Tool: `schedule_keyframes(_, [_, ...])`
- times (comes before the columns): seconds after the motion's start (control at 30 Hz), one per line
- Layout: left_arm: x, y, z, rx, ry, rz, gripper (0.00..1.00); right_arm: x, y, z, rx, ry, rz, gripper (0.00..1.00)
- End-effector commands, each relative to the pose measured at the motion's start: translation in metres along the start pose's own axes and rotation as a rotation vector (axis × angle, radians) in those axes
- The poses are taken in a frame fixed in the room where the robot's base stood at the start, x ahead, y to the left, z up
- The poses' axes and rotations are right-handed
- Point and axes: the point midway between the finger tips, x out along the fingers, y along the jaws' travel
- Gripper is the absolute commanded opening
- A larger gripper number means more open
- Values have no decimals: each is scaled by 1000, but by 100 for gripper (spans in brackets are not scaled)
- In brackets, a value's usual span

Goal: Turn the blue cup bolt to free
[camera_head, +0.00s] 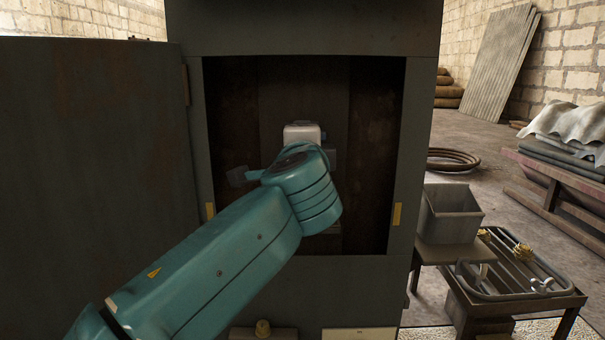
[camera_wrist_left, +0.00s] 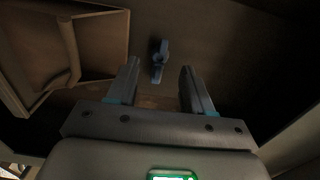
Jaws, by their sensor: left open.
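The blue cup bolt (camera_wrist_left: 159,60) shows in the left wrist view as a small blue piece with a rounded middle and narrow ends, against a dark surface. My left gripper (camera_wrist_left: 160,69) is open, with one finger on each side of the bolt in the picture. A dark gap shows between the bolt and each finger, and I see no contact. How far the bolt lies beyond the fingertips is hard to tell. In the head view my teal left arm reaches into the open cabinet (camera_head: 424,110), and its wrist hides the bolt. My right gripper is in neither view.
The cabinet door (camera_head: 95,140) stands open on the left. Cabinet side walls bound my arm. A brownish framed panel (camera_wrist_left: 105,45) with a bent bar is at upper left in the wrist view. Outside right are a grey bin (camera_head: 450,215) and a low rack with a tray (camera_head: 515,268).

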Motion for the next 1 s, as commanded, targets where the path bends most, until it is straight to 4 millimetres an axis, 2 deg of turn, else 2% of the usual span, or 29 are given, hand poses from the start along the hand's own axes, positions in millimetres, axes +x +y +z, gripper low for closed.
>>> schedule_keyframes(0.03, [-16,7,0,-1,3,-3,51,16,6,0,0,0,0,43])
schedule_keyframes(0.13, [-44,6,0,-3,4,-4,51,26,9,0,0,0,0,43])
schedule_keyframes(0.3, [-84,3,0,-2,3,-2,51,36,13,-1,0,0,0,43])
schedule_keyframes(0.4, [-102,2,0,-1,2,-2,51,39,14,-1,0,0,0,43])
schedule_keyframes(0.6, [-118,1,0,-1,1,-1,51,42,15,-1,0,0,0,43])
schedule_keyframes(1.0, [-119,0,0,-1,0,0,51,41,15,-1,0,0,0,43])
